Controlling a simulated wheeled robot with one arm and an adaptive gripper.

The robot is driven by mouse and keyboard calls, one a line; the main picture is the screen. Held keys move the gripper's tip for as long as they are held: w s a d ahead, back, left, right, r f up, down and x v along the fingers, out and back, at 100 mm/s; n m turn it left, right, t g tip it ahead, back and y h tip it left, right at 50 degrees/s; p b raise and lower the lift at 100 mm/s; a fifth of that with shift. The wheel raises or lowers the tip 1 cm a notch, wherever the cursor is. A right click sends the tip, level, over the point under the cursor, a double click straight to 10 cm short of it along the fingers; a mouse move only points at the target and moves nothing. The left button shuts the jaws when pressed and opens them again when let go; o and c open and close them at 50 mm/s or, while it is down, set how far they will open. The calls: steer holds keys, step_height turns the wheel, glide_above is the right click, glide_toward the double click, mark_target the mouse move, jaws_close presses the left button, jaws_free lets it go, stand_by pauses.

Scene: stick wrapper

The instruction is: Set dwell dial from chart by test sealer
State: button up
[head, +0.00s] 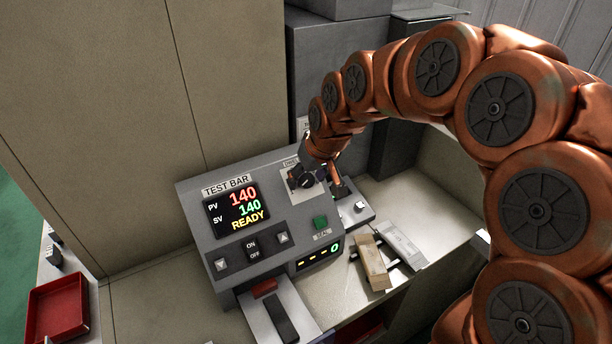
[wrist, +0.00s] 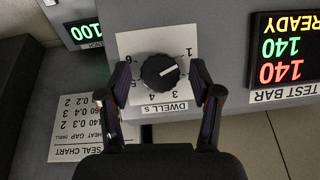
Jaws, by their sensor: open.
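The black dwell dial (wrist: 158,72) sits on a white plate marked DWELL s (wrist: 165,107) with numerals around it. The wrist view is upside down. The dial's white mark points right and slightly up, a little below the numeral 1; a finger hides part of the scale. My gripper (wrist: 160,67) is open, with one finger on each side of the dial and gaps between. In the head view my gripper (head: 320,176) is at the dial (head: 306,180). The seal chart (wrist: 85,128) lies at lower left in the wrist view, partly covered by my gripper.
The test bar display (head: 238,208) reads PV 140, SV 140, READY. A green button (head: 320,222) and ON/OFF button (head: 252,248) are on the panel. A tan block (head: 371,262) lies at right of the sealer. A red tray (head: 58,306) is at far left.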

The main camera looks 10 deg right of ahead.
steer(key=c, duration=1.1)
steer(key=shift+c, duration=0.2)
steer(key=shift+f+m+b, duration=0.15)
steer(key=shift+m+b, duration=0.15)
steer(key=shift+b, duration=0.2)
steer(key=shift+y+b, duration=0.3)
steer(key=shift+b, duration=0.05)
steer(key=m+y+b, duration=0.1)
steer(key=m+b, duration=0.2)
steer(key=shift+d+f, duration=0.1)
steer(key=shift+d, duration=0.05)
steer(key=shift+d+m+y+b, duration=0.1)
steer(key=shift+m+y+b, duration=1)
steer(key=shift+m, duration=0.9)
steer(key=o, duration=1.1)
